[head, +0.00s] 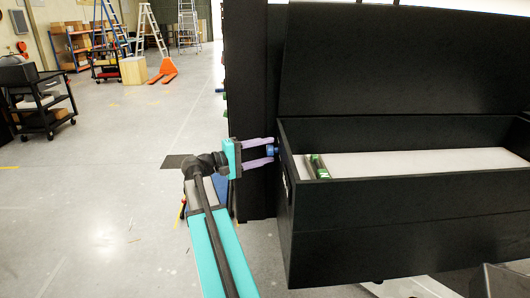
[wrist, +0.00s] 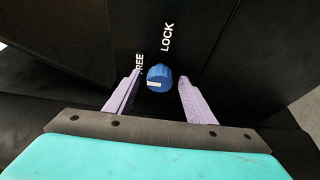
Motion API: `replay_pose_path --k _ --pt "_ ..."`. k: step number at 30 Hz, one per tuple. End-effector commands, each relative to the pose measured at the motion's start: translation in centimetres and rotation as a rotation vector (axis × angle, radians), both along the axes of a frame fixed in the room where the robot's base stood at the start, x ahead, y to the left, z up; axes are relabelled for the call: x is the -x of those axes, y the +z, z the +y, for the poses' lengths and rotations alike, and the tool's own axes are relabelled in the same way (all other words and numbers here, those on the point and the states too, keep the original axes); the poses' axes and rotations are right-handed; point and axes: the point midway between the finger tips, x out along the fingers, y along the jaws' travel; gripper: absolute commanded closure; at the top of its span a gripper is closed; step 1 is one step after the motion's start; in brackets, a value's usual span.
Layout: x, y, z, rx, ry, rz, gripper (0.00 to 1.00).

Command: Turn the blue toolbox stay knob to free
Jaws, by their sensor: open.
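The blue stay knob (wrist: 159,77) sits on the black toolbox side panel in the wrist view. A short white mark on it lies toward the left. The white word LOCK (wrist: 167,37) is above the knob. The word FREE (wrist: 139,65) is at its upper left, its first letter hidden by a finger. My gripper (wrist: 157,82) is open, with one pale purple finger on each side of the knob. Small gaps show, so I see no grip. In the head view my gripper (head: 272,149) reaches the knob (head: 270,150) beside the open black toolbox (head: 390,210).
The toolbox lid (head: 400,60) stands raised. A green and black item (head: 318,167) lies inside on a pale floor. Open concrete floor (head: 110,190) lies to the left, with a black cart (head: 40,97) and an orange pallet jack (head: 163,72) farther back.

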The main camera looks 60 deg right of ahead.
Motion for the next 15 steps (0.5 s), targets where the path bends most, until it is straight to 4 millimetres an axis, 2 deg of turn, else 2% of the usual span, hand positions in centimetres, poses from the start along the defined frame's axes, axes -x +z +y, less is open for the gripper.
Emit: replay_pose_path --k 8,15 --pt "-0.6 0.0 0.8 0.001 0.002 0.000 0.51" --pt "-2.2 -0.1 3.3 0.001 0.003 0.000 0.51"
